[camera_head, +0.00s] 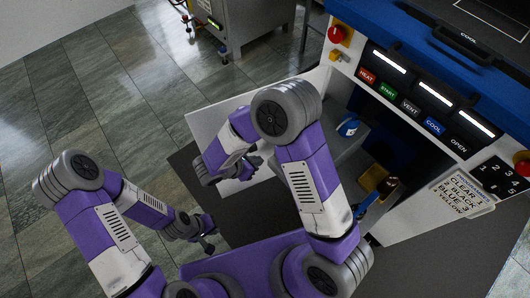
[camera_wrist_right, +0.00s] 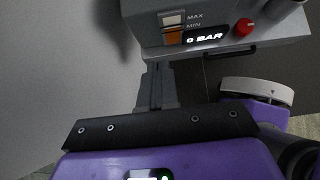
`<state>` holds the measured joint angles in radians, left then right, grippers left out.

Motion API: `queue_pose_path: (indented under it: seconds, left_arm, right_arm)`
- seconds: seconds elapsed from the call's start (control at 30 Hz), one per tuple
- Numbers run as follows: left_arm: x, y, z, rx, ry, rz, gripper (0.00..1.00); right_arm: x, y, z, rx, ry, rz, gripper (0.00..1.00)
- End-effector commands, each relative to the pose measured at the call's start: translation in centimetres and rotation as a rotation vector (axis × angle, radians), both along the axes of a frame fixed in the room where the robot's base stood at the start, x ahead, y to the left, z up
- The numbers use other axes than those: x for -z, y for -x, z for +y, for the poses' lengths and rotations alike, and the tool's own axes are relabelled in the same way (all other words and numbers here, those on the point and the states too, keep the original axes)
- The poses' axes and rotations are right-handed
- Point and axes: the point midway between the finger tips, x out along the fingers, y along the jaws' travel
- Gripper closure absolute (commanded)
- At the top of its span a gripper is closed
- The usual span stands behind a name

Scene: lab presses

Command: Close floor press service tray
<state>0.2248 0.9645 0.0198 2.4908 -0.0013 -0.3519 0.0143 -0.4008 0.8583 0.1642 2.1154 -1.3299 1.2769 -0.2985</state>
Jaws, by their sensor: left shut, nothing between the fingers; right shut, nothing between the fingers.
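The blue and white press (camera_head: 420,105) stands at the right in the head view, with a lower opening. A white panel (camera_head: 215,115) stands out from its lower front, so this part is open; I cannot tell whether it is the tray's front or a door. My right gripper (camera_head: 248,168) is shut and empty beside the panel, partly hidden by my arm. In the right wrist view its fingers (camera_wrist_right: 157,88) point at a grey unit (camera_wrist_right: 215,22) reading "0 BAR". My left gripper (camera_head: 207,240) is shut and empty, lower left.
A yellow item (camera_head: 372,178) and a brown-and-blue handled tool (camera_head: 378,195) are at the opening's right. A label card (camera_head: 465,193) hangs on the press. A red knob (camera_wrist_right: 245,27) is on the grey unit. Tiled floor (camera_head: 90,110) at the left is clear.

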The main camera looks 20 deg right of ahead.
Motion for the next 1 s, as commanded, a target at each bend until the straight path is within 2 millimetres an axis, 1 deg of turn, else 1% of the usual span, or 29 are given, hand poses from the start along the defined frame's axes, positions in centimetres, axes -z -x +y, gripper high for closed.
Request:
queue_pose_path:
  seconds: [0.03, 0.3, 0.43, 0.47, 0.5, 0.6, 0.7, 0.8, 1.0]
  left_arm:
    - [0.4, 0.0, 0.0, 0.000, 0.000, 0.000, 1.00]
    - [2.2, 0.0, 0.0, 0.000, 0.000, 0.000, 1.00]
    - [2.9, 0.0, 0.0, 0.000, 0.000, 0.000, 1.00]
    - [3.0, 0.0, 0.0, 0.000, 0.000, 0.000, 1.00]
    - [3.1, 0.0, 0.0, 0.000, 0.000, 0.000, 1.00]
    - [3.3, 0.0, 0.0, 0.000, 0.000, 0.000, 1.00]
    - [3.4, 0.0, 0.0, 0.000, 0.000, 0.000, 1.00]
    - [3.5, 0.0, 0.0, 0.000, 0.000, 0.000, 1.00]
    - [3.4, 0.0, 0.0, 0.000, 0.000, 0.000, 1.00]
  right_arm:
    - [0.8, -0.1, -0.6, 0.004, 0.002, 0.004, 1.00]
    - [5.0, -1.5, -4.3, 0.009, -0.001, 0.006, 1.00]
    - [6.9, -2.2, -6.1, 0.008, -0.002, 0.007, 1.00]
    - [7.0, -2.4, -6.5, 0.009, -0.001, 0.004, 1.00]
    - [6.7, -2.8, -7.2, 0.010, -0.002, 0.002, 1.00]
    - [6.7, -3.3, -8.4, 0.010, -0.003, 0.003, 1.00]
    - [6.6, -3.6, -9.2, 0.008, -0.003, 0.003, 1.00]
    - [6.6, -3.8, -9.6, 0.006, -0.003, 0.003, 1.00]
    - [6.5, -3.8, -9.7, 0.005, -0.002, 0.005, 1.00]
